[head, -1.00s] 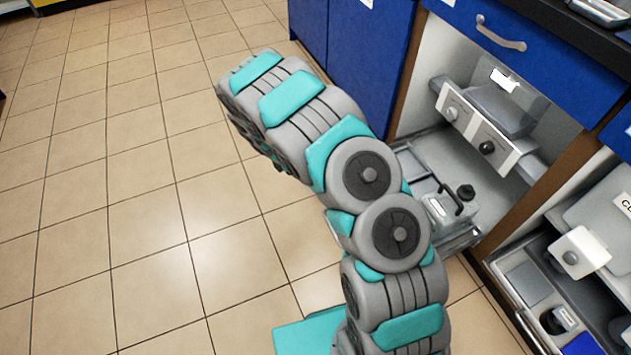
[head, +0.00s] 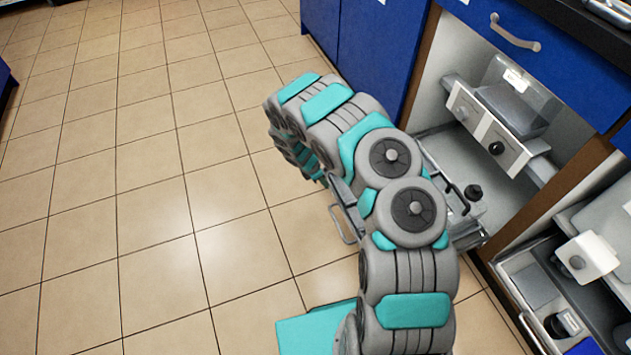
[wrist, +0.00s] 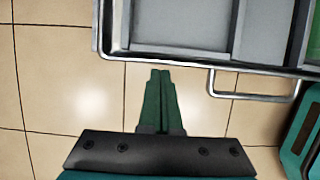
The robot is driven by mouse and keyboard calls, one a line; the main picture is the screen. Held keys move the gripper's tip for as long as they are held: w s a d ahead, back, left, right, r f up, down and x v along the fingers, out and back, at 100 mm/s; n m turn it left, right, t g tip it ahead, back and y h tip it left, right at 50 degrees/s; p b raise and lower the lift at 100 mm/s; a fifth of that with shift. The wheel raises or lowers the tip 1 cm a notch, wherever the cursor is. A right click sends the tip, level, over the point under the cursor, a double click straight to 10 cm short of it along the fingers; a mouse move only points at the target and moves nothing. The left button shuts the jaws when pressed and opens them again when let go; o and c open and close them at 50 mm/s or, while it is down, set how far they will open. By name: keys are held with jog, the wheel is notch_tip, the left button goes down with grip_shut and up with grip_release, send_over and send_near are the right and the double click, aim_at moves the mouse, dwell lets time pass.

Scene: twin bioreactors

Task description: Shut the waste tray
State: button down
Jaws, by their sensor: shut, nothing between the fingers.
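A metal-rimmed tray with a wire handle stands pulled out of the left cabinet bay; I take it as the waste tray (head: 345,212), and my arm hides much of it in the head view. In the wrist view the tray (wrist: 190,56) shows its front rim, grey compartments and the wire handle at right. My gripper (wrist: 160,73) is shut and empty, with its fingertips just short of the front rim and left of the handle in the picture. A small gap seems to show between them; contact is not clear. The head view hides my gripper behind the arm.
A bioreactor unit with knobs (head: 490,133) sits above the tray in the left bay. A second bay at right holds another tray (head: 530,283) and a white knobbed block (head: 585,256). Blue cabinet doors (head: 375,60) stand beyond. The tiled floor (head: 130,200) at left is clear.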

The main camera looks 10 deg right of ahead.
jog(key=shift+w+d, duration=0.1)
jog(key=shift+d, duration=0.5)
